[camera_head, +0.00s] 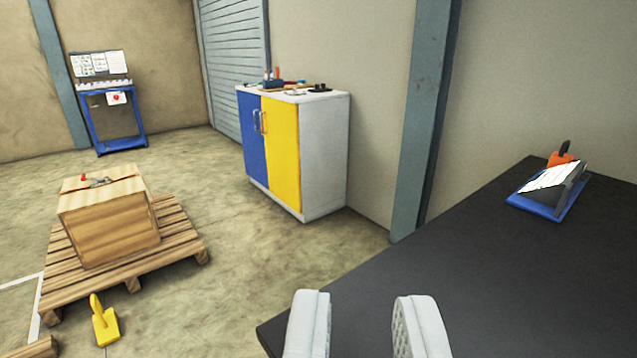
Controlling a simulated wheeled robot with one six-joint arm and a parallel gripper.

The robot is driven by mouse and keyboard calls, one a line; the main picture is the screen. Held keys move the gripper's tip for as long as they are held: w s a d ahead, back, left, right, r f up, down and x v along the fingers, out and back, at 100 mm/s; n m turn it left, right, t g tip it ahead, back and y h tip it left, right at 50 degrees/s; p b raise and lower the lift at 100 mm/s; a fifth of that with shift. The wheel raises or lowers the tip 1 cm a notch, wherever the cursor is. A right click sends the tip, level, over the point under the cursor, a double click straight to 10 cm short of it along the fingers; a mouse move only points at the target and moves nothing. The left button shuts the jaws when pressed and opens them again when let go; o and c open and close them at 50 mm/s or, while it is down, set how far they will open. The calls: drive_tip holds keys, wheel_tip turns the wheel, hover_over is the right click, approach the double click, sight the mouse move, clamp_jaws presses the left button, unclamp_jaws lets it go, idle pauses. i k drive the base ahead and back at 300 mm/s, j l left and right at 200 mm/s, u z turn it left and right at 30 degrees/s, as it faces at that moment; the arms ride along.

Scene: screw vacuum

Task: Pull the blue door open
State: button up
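The blue door (252,138) is the left door of a white cabinet (324,155) that stands against the wall near the middle of the view. It looks shut. A silver handle (257,122) is on its right side, beside the handle of the yellow door (283,155). My gripper (362,318) shows at the bottom of the view, over the dark table. Its two pale fingers are apart with nothing between them. It is far from the cabinet.
The black table (480,265) fills the lower right, with a blue stand (545,200) on it. A wooden crate (105,225) sits on a pallet (185,240) at the left. A yellow object (105,325) lies on the floor. Floor before the cabinet is clear.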

sight(249, 105)
drive_tip(key=i+j, duration=0.65)
drive_tip(key=j, duration=0.2)
drive_tip(key=i+j+u, duration=0.15)
drive_tip(key=i+j, duration=0.45)
drive_tip(key=j, duration=0.2)
drive_tip(key=i+j, duration=0.2)
drive_tip(key=i, duration=0.25)
drive_tip(key=i+j, duration=0.15)
drive_tip(key=i, duration=0.3)
drive_tip(key=i+j, duration=0.2)
drive_tip(key=i, duration=0.25)
drive_tip(key=i+j, duration=0.2)
drive_tip(key=i, duration=0.25)
drive_tip(key=i+l, duration=0.1)
drive_tip(key=i, duration=0.55)
drive_tip(key=i+u, duration=0.1)
drive_tip(key=i, duration=0.55)
drive_tip(key=l, duration=0.1)
